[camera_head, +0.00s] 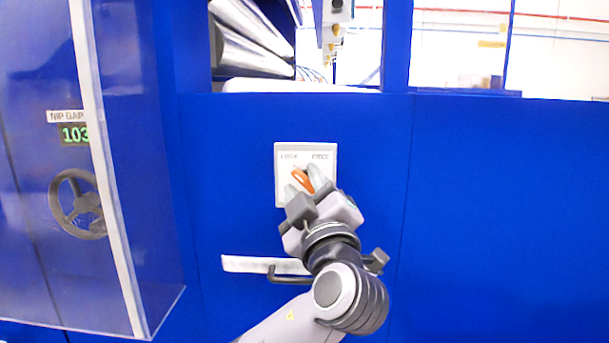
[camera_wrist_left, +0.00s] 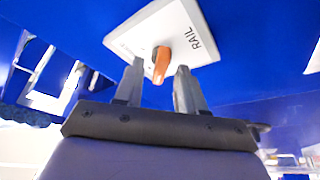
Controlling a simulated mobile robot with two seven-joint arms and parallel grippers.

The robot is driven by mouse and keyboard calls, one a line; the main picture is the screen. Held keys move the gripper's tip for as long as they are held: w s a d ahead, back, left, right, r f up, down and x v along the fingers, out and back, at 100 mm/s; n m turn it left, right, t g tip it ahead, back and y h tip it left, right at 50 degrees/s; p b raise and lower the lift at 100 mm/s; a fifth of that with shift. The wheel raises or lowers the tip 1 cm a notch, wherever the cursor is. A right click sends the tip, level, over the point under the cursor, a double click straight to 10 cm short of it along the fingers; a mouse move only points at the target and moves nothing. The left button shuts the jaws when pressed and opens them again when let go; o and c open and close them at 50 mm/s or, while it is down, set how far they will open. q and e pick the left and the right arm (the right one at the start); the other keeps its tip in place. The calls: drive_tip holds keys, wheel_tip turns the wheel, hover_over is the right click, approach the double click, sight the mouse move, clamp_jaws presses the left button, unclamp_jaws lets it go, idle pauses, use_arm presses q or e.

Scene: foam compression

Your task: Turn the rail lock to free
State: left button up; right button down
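The rail lock is a white square plate (camera_head: 284,178) on the blue machine front, lettered LOCK at upper left and FREE at upper right. Its orange handle (camera_head: 299,177) slants toward the upper left, on the LOCK side. My left gripper (camera_head: 304,182) is at the plate with one finger on each side of the handle. In the left wrist view the orange handle (camera_wrist_left: 161,64) shows between the two spread fingers, with small gaps beside it. The plate (camera_wrist_left: 140,35) carries the word RAIL there. The handle's lower part is partly hidden in the head view. My right gripper is not in view.
A white bar (camera_head: 245,264) and a dark handle (camera_head: 287,275) are on the blue front below the plate. At left, a clear guard (camera_head: 110,170) covers a handwheel (camera_head: 78,204) and a NIP GAP display (camera_head: 75,134). The blue panel at right is clear.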

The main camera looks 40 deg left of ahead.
use_arm(q)
drive_tip(key=shift+w+a+r, duration=0.15)
drive_tip(key=shift+w+a, duration=0.2)
drive_tip(key=shift+a, duration=0.05)
